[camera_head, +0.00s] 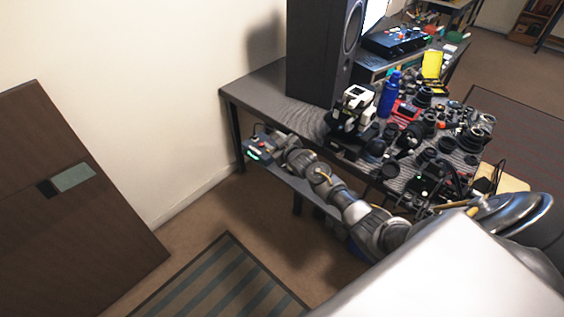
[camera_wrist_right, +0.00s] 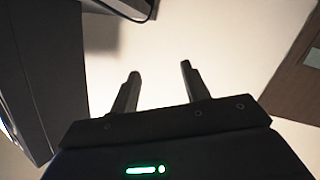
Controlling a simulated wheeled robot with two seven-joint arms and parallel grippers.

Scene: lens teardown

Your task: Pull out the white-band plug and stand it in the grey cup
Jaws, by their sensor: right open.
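My right gripper (camera_head: 262,129) is at the far left end of its arm in the head view, by the table's near left edge. In the right wrist view its two fingers (camera_wrist_right: 158,78) stand apart with nothing between them and pale wall beyond. I cannot make out the white-band plug or the grey cup in either view. The head view shows the clutter on the table too small to pick them out. My left gripper does not show.
The dark table (camera_head: 262,88) is bare at its left end. A tall black speaker (camera_head: 315,55) stands behind. A black-and-white device (camera_head: 352,108), a blue bottle (camera_head: 388,95), a red item (camera_head: 405,111) and several dark lens parts crowd the right side.

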